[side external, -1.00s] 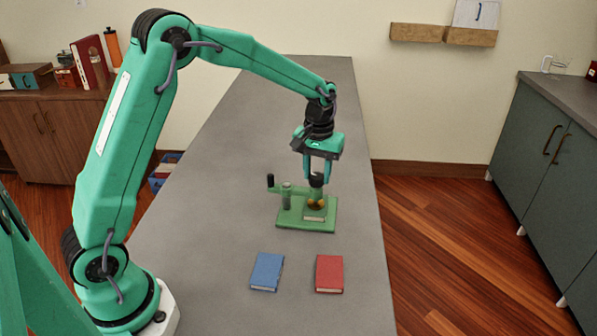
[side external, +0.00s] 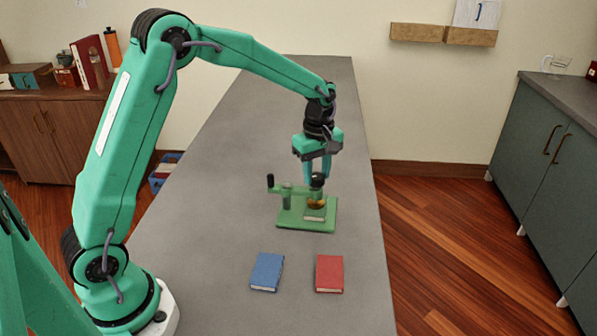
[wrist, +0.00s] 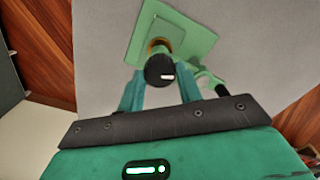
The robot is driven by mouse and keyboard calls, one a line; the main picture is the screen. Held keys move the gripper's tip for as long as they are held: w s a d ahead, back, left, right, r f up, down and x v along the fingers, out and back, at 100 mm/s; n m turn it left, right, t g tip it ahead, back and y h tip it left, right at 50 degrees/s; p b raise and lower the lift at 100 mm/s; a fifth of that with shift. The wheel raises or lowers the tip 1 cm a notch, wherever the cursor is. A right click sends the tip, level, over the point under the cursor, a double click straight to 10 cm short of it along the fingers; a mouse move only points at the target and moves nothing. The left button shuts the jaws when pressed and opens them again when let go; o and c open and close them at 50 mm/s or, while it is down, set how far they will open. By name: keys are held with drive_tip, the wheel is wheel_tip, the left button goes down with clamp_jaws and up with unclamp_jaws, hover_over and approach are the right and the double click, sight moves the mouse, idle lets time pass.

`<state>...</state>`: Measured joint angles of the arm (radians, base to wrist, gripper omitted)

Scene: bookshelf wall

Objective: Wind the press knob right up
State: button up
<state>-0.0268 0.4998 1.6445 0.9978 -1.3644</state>
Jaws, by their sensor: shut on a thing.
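The green press (side external: 290,222) stands on the grey table, with its base plate (wrist: 122,40) also in the wrist view. Its black knob (wrist: 160,70), with a white mark on top, sits above a brass part (side external: 316,204). A small pale piece lies on the base below the brass part. My gripper (side external: 317,177) points down over the press and is shut on the knob, one finger on each side. In the wrist view my gripper (wrist: 160,86) has the knob between its fingertips. The fingers partly hide the knob from the side.
A blue book (side external: 266,272) and a red book (side external: 329,274) lie in front of the press. A black-topped handle (side external: 270,181) stands up at the press's left. The table (side external: 215,215) is bare behind and to the left of the press.

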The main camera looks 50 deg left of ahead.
sight(317, 175)
drive_tip(key=shift+r+n, duration=0.2)
drive_tip(key=shift+n, duration=0.3)
drive_tip(key=o, duration=1)
drive_tip(key=shift+f, duration=0.1)
drive_tip(key=shift+r, duration=3.95)
